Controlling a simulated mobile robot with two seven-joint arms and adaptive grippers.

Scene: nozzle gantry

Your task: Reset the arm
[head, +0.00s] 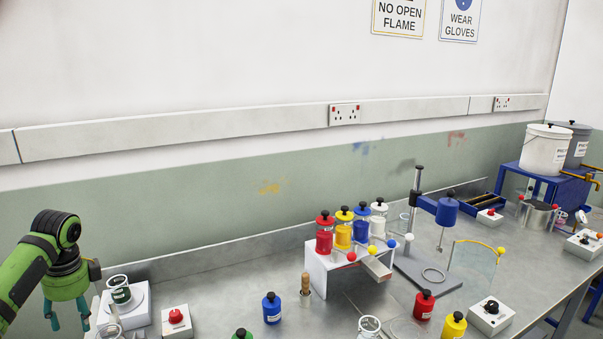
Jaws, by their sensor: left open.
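My left arm (30,268) is green and black and comes in from the left edge. Its gripper (67,316) points down with its teal fingers apart, open and empty. It hangs at the far left, left of a white scale (137,314) with a labelled cup (120,290) on it. I cannot tell how high above the bench it is. My right gripper is not in view.
The metal bench (345,300) holds a white rack (318,273) with coloured bottles and a stand (419,200) with a blue head (447,211). Loose bottles, including a blue one (271,308), stand in front. The wall is behind.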

